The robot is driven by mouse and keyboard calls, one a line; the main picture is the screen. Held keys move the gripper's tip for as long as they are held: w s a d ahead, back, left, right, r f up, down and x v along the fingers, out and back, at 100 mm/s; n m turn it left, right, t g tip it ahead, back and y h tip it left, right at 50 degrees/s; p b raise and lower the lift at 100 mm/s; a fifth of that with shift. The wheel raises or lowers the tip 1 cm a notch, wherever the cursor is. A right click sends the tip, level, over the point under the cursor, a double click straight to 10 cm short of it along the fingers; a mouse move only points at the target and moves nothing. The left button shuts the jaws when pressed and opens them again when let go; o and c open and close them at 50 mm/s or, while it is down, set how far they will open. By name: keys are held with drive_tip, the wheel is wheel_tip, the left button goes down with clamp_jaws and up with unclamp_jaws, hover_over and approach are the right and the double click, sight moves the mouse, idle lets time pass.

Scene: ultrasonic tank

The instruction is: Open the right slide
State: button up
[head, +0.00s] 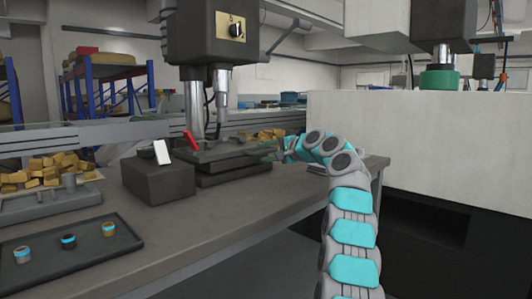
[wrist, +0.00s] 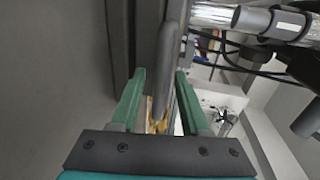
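The dark machine (head: 235,160) on the bench has a low, slide-like base with a red lever (head: 190,140) at its left. I cannot tell for certain which part is the right slide. My gripper (head: 279,149) is at the right end of this base, small and partly hidden by my arm in the head view. In the wrist view my gripper (wrist: 160,78) has its two green fingers apart. A grey, handle-like bar (wrist: 167,65) shows between the fingertips, and I cannot tell whether either finger touches it.
A dark box (head: 158,182) with a white panel stands left of the machine. A black tray (head: 70,250) with small cylindrical parts lies at the front left. The bench top (head: 225,210) in front of the machine is clear. A large white cabinet (head: 430,150) stands at the right.

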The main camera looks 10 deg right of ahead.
clamp_jaws()
drive_tip(key=shift+f, duration=0.1)
idle(1.1)
